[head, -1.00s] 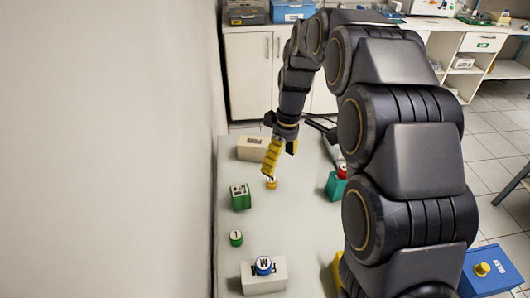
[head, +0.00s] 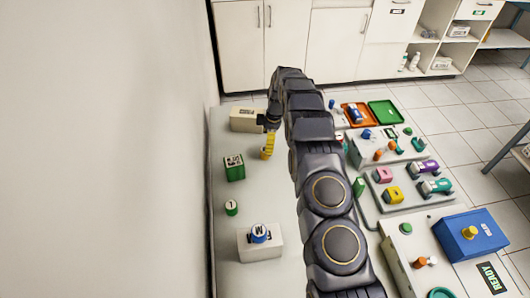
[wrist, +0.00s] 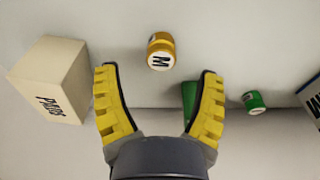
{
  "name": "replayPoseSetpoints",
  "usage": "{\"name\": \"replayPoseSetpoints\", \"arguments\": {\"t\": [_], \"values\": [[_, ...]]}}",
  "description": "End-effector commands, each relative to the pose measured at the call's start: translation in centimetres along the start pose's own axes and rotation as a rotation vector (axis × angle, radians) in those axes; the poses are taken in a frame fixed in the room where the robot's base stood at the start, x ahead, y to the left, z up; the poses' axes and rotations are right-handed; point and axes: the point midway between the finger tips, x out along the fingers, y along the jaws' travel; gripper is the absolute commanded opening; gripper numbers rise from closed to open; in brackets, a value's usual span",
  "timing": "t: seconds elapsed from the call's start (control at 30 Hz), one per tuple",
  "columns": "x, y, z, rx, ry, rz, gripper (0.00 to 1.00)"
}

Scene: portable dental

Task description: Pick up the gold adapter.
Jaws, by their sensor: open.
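The gold adapter (wrist: 161,52) is a short gold cylinder with a white end marked "M". In the wrist view it lies just beyond the fingertips, roughly centred between them and touching neither. My gripper (wrist: 159,73) is open and empty, with a yellow ribbed finger on each side. In the head view my gripper (head: 267,146) points down over the far part of the pale table, near the white box. There the adapter is hard to tell apart from the yellow fingers.
A white "PADS" box (wrist: 50,80) stands left of the fingers in the wrist view. A wall runs along the left.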

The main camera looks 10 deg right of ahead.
Motion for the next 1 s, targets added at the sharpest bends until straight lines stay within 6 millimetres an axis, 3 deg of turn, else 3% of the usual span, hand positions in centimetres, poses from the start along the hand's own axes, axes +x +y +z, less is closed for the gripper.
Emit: {"name": "replayPoseSetpoints", "arguments": {"t": [0.4,0.63,0.67,0.8,0.83,1.0], "values": [[5.2,-0.3,-0.1,0.0,-0.001,-0.008,0.69],[5.3,-0.2,-0.1,0.0,0.0,-0.003,0.69],[5.3,-0.2,-0.1,0.0,0.0,-0.003,0.65],[5.3,-0.2,-0.1,0.001,0.0,-0.003,0.06],[5.3,-0.2,-0.1,0.001,0.0,-0.003,0.01],[5.3,-0.2,-0.1,0.001,0.0,-0.003,0.01]]}}
